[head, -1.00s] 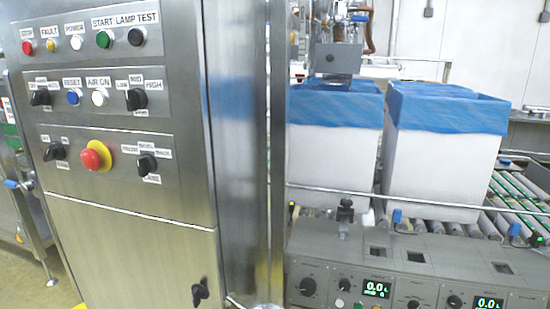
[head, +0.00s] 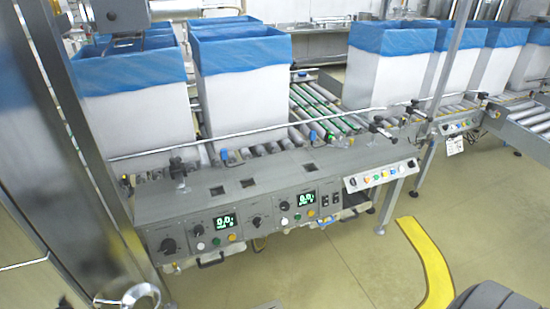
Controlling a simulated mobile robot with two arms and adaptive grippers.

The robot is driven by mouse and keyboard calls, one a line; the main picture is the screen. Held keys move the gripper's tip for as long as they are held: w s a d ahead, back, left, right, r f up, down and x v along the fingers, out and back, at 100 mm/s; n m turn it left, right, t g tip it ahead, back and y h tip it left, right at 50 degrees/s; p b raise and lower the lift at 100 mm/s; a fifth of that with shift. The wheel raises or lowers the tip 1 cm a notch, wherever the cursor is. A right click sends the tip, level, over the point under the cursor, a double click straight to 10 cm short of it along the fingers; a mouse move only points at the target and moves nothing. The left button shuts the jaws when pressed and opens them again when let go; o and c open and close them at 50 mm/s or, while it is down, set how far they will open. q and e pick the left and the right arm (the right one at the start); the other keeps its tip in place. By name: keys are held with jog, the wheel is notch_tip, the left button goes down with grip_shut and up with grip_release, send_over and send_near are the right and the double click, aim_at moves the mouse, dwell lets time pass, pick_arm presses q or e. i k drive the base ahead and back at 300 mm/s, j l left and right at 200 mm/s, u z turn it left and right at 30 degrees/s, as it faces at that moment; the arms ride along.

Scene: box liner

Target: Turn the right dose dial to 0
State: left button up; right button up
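The grey control panel (head: 240,212) runs along the front of the conveyor in the head view. Its right section has a dark round knob (head: 258,221) and a smaller dark knob (head: 284,206) beside a lit green display (head: 306,198). I cannot tell which knob is the right dose dial or read the pointer settings. Neither of my grippers is in view.
White boxes with blue liners (head: 240,90) stand on the rollers behind the panel. A steel cabinet (head: 40,150) stands close at left. A small button box (head: 382,175) sits right of the panel. Yellow floor marking (head: 428,265) curves at right. The floor before the panel looks open.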

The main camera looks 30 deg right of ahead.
aim_at(284, 206)
jog(key=z, duration=1.25)
